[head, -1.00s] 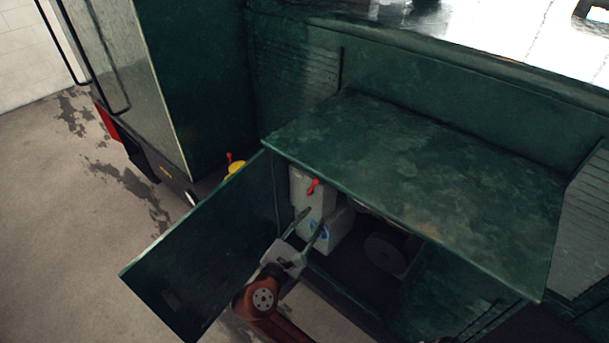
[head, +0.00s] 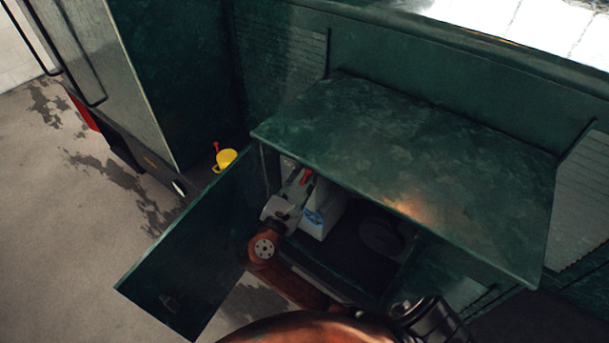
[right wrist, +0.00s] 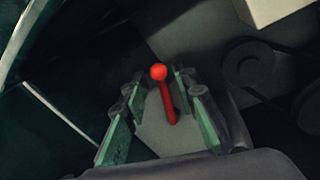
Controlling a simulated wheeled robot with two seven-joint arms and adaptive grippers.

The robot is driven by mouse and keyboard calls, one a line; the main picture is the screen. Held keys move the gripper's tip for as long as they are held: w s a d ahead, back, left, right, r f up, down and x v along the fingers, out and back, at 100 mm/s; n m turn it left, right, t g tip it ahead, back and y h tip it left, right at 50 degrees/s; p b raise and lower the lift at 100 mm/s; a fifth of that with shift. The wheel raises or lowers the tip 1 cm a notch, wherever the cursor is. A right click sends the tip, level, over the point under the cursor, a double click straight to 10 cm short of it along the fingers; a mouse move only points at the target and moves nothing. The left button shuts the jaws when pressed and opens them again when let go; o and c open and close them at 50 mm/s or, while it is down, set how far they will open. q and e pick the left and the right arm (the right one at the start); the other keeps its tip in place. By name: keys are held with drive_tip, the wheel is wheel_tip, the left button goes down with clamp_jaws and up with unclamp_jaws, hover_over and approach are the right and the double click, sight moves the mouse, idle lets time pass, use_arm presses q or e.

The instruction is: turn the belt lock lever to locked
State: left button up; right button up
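The red lever (head: 306,177) with a ball end, which I take for the belt lock lever, sits on a pale grey box (head: 318,218) inside the open green cabinet. In the right wrist view the lever (right wrist: 169,103) points up and slightly left. My right gripper (head: 298,180) reaches into the cabinet at the lever; it also shows in the right wrist view (right wrist: 161,88). Its fingers stand apart on both sides of the lever, with visible gaps, so it is open. The head view partly hides the lever behind the gripper. My left gripper is not in view.
The cabinet door (head: 190,250) hangs open to the left, and the green top (head: 420,170) overhangs the opening. A dark pulley wheel (head: 381,236) lies right of the box. A yellow object (head: 225,158) with a red handle stands behind the door.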

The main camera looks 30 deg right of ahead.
clamp_jaws()
idle(0.3)
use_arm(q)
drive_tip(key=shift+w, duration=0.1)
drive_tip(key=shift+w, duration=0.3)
